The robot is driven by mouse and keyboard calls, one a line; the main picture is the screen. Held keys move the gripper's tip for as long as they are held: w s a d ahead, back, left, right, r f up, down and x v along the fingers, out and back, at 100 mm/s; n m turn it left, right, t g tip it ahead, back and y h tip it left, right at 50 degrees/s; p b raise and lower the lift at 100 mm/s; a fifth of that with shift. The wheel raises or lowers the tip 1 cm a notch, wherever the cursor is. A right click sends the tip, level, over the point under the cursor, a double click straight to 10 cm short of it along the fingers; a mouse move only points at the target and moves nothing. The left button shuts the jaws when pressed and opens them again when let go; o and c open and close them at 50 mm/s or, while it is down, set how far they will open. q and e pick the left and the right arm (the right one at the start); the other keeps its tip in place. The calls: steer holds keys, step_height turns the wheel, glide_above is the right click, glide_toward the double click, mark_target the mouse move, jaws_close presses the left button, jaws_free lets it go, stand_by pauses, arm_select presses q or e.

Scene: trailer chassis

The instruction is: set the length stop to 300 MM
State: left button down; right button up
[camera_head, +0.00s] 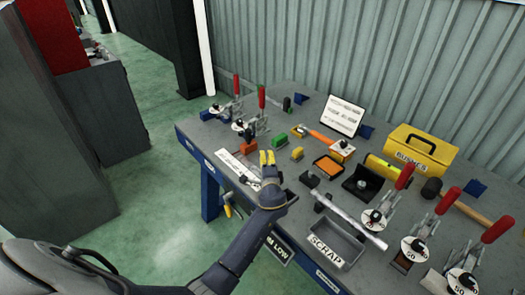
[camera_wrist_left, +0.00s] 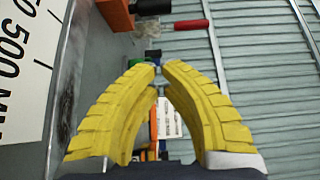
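A white printed scale strip (camera_head: 232,162) lies along the table's left front edge. In the left wrist view the scale (camera_wrist_left: 22,60) shows black ticks and lettering reading about "500 M", partly cut off. An orange-red block (camera_head: 249,146) sits by the scale; an orange block with a black knob (camera_wrist_left: 115,12) shows at the top of the wrist view. I cannot tell for sure which part is the length stop. My left gripper (camera_head: 267,158) is over the front edge, right of the scale. Its yellow fingers (camera_wrist_left: 162,66) nearly meet, with nothing seen between them. My right gripper is out of view.
Upright red-handled clamps (camera_head: 236,85) stand at the back left, others at the right.

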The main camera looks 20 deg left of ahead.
arm_select(q)
steer(key=x, duration=0.8)
steer(key=shift+w+a, duration=0.2)
steer(key=shift+w, duration=0.15)
steer(key=a, duration=0.2)
steer(key=shift+w+a, duration=0.55)
steer(key=shift+a, duration=0.4)
steer(key=a, duration=0.1)
steer(key=w+a, duration=0.1)
steer(key=a, duration=0.1)
steer(key=shift+w+a, duration=0.3)
